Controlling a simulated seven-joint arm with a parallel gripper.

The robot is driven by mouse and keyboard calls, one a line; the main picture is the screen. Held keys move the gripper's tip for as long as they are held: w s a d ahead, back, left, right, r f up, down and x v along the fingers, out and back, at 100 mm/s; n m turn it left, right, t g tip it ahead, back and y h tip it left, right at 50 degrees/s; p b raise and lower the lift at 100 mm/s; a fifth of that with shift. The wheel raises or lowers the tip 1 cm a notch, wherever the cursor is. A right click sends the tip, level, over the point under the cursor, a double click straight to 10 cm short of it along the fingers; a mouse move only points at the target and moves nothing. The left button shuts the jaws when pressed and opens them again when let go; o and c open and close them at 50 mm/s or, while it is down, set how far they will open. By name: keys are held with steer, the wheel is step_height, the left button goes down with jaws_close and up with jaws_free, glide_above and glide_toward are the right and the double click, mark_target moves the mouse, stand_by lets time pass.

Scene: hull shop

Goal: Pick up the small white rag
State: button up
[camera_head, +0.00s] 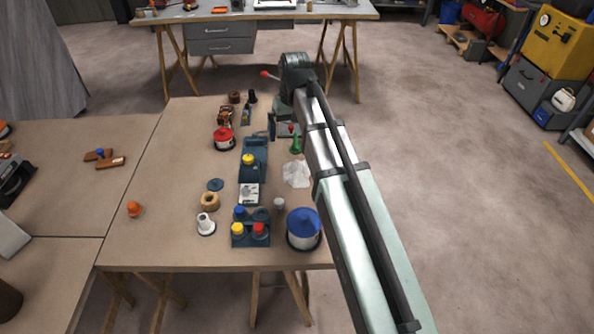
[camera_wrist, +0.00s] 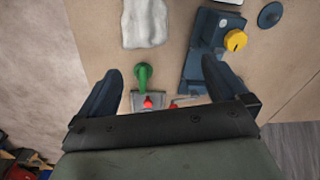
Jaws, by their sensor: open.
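The small white rag (camera_head: 297,174) lies crumpled and flat on the brown workbench, right of the blue-grey block with a yellow knob. It also shows at the top of the wrist view (camera_wrist: 145,24), cut off by the frame edge. My gripper (camera_wrist: 160,66) is open, its dark fingers spread apart with nothing held between them. It points down over the bench's far part, beyond the rag. In the head view my arm hides much of the gripper, and one dark finger (camera_head: 272,125) shows at its left.
A green funnel-shaped piece (camera_wrist: 143,75) stands between the rag and my gripper. The blue-grey block (camera_head: 254,148) with its yellow knob is left of the rag. A blue-lidded tub (camera_head: 304,230) and a small grey-white piece (camera_head: 279,204) stand nearer. The bench's right edge is close.

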mark_target(297, 164)
steer(key=f+m, duration=0.3)
steer(key=m, duration=0.4)
steer(key=s+d+f+m, duration=0.1)
steer(key=f+m, duration=0.2)
steer(key=m, duration=0.4)
steer(key=f+m, duration=0.2)
steer(key=m, duration=0.5)
steer(key=shift+s+d+f+h, duration=0.25)
steer(key=shift+d+f+h, duration=0.1)
steer(key=shift+f+h, duration=0.05)
steer(key=shift+w+d+f, duration=0.1)
steer(key=shift+d+f, duration=0.05)
steer(key=shift+f, duration=2.55)
steer(key=c, duration=0.7)
